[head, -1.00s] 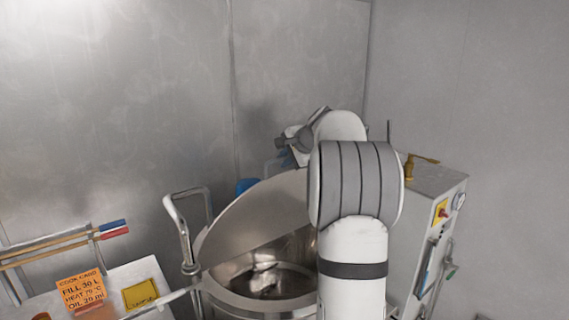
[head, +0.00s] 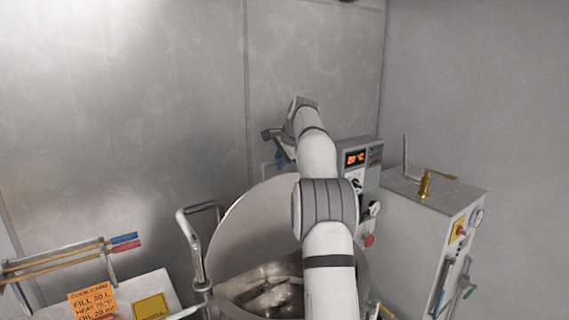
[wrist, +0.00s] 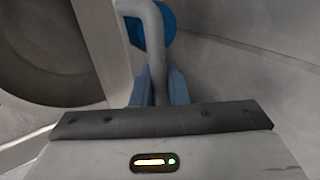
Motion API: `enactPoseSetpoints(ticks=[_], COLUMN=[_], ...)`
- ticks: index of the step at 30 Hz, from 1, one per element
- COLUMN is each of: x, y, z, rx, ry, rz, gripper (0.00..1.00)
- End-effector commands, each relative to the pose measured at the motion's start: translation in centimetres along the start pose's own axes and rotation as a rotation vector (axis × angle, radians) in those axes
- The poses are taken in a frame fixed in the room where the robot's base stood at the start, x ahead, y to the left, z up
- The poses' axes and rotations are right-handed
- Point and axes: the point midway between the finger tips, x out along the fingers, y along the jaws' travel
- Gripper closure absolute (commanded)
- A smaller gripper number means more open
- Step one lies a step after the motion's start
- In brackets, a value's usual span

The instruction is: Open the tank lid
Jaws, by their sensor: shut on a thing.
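The tank lid (head: 248,215) is a grey metal disc, tilted steeply up from the tank and standing open in the head view. The tank (head: 228,308) shows below it, with metal parts visible inside. My gripper (head: 280,160) is at the upper edge of the lid. In the wrist view its blue fingers (wrist: 160,88) are shut on the grey lid handle (wrist: 153,35), one finger on each side of the bar. The lid's face fills the left of the wrist view. My arm hides the right part of the lid and tank.
A control box (head: 372,180) with a red display stands behind my arm. A grey cabinet (head: 405,235) with a brass valve (head: 428,185) is at right. A bent tube handle (head: 190,245) stands left of the tank. Walls close in behind.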

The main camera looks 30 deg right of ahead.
Motion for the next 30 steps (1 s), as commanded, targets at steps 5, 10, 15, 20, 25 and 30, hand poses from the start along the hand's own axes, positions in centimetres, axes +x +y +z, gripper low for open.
enactPoseSetpoints(ticks=[5,10,15,20,25,30], x=[-0.03,0.00,-0.02,-0.04,-0.04,0.15], y=[-0.59,-0.76,-0.80,-0.80,-0.80,-0.68], z=[-0.17,-0.18,-0.17,-0.18,-0.19,-0.20], rx=[0.001,0.001,0.001,0.001,0.001,0.002], ry=[0.004,0.005,0.005,0.005,0.005,0.003], rz=[0.011,0.018,0.020,0.019,0.019,0.023], gripper=[1.00,1.00,1.00,1.00,0.80,0.68])
